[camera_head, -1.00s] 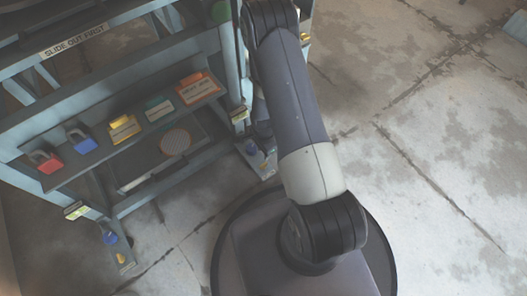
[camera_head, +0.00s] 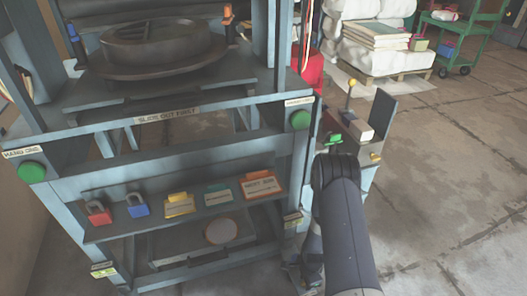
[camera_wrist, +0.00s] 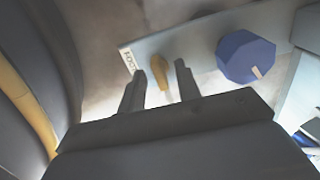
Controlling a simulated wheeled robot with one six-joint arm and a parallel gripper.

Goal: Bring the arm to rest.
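My arm (camera_head: 345,230) rises at the lower right of the press in the head view, its upper part crossing the side stand. My gripper does not show there. In the wrist view my gripper (camera_wrist: 159,72) has its two dark fingers apart, with nothing held between them. Beyond the fingers is a grey panel (camera_wrist: 199,45) with a yellow lever (camera_wrist: 159,68) and a blue knob (camera_wrist: 246,57). The lever appears in the gap between the fingers. I cannot tell how far it is from them.
The press frame (camera_head: 190,117) stands at the left, with green buttons (camera_head: 300,120) and a shelf holding a red padlock (camera_head: 98,212), a blue padlock (camera_head: 137,205) and cards. A side stand (camera_head: 380,118) is at its right. Open floor (camera_head: 450,190) lies farther right.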

